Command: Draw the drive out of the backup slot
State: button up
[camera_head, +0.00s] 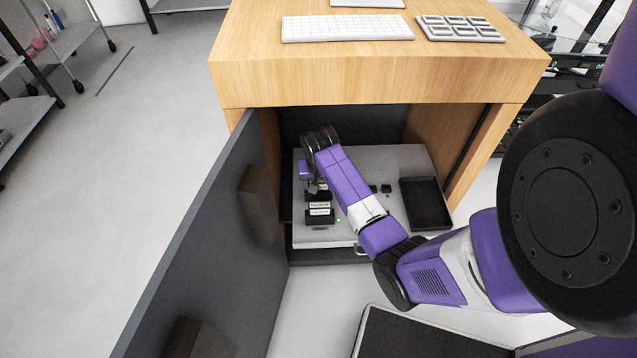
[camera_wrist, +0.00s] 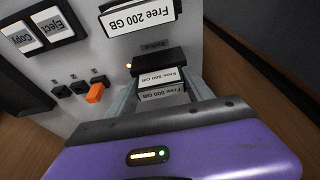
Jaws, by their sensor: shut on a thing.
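The drive (camera_wrist: 163,78) is a small block with white "Free 500 GB" labels, seen upside down in the wrist view. It sits at the dark slot (camera_wrist: 152,60) under a small label that seems to read "Backup". How deep it is in the slot I cannot tell. My gripper (camera_wrist: 158,90) is shut on the drive, one finger at each side. In the head view my gripper (camera_head: 313,188) is over the left part of the grey drawer panel (camera_head: 310,236), partly hidden by my wrist. A second labelled block, "Free 200 GB" (camera_wrist: 140,18), stands beside it.
Copy (camera_wrist: 18,38) and Eject (camera_wrist: 52,24) buttons and an orange switch (camera_wrist: 96,93) are near my gripper. An empty black tray (camera_head: 426,203) lies at the panel's right. The open cabinet door (camera_head: 215,215) stands on the left; the wooden top (camera_head: 370,75) overhangs.

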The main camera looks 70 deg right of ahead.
jog(key=shift+r, duration=0.2)
jog(key=shift+r+p, duration=3.55)
jog(key=shift+p, duration=0.2)
